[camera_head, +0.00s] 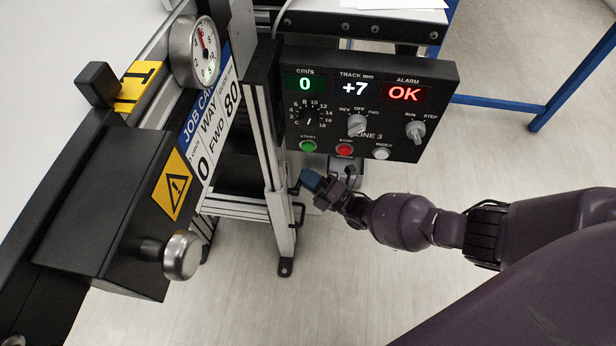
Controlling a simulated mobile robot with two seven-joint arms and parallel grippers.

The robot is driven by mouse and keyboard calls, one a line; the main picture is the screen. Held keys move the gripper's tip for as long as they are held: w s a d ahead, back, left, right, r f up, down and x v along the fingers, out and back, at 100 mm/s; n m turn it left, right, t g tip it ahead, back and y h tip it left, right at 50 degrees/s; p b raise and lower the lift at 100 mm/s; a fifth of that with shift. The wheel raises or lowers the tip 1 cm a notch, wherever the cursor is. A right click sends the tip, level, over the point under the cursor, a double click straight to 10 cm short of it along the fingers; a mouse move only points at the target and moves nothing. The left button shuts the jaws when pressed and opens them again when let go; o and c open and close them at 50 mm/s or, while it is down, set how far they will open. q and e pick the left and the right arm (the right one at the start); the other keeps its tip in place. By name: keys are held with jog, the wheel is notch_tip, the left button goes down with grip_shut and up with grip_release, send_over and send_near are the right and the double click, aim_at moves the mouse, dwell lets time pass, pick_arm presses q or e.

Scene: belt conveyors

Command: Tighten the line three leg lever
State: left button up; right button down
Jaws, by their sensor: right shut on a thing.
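The line three leg (280,222) is a silver metal upright below the control panel marked LINE 3. My right gripper (324,188) comes in from the right and is beside this leg, just under the panel. It is shut on the leg lever (310,181), whose blue end shows at the fingers. The rest of the lever is small and partly hidden by the fingers, so its exact angle is hard to tell. My left gripper is out of view.
The control panel (437,91) hangs close above my right gripper and reads 0 cm/s, +7 mm and OK. A black box (95,205) with a silver knob (183,255) and a dial gauge (195,52) are at left. Open floor (330,290) lies below.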

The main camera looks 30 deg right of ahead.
jog(key=s+f+m+g+h, duration=0.1)
jog(key=m+g, duration=0.1)
jog(key=m, duration=0.3)
jog(key=s+a+f+m+g+p, duration=0.1)
jog(key=f+m+g, duration=0.1)
jog(key=m, duration=0.3)
jog(key=s+a+f+m+g+h+p, duration=0.1)
jog(key=m+g, duration=0.2)
jog(key=m, duration=0.2)
jog(key=shift+s+f+m+h, duration=0.15)
jog(key=shift+f+m+h, duration=0.15)
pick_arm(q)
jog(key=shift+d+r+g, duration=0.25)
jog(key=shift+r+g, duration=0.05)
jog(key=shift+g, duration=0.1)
pick_arm(e)
jog(key=shift+s+a+m+g, duration=0.25)
jog(key=shift+m+g, duration=0.15)
jog(key=shift+g, duration=0.2)
jog(key=c, duration=1.1)
grip_release()
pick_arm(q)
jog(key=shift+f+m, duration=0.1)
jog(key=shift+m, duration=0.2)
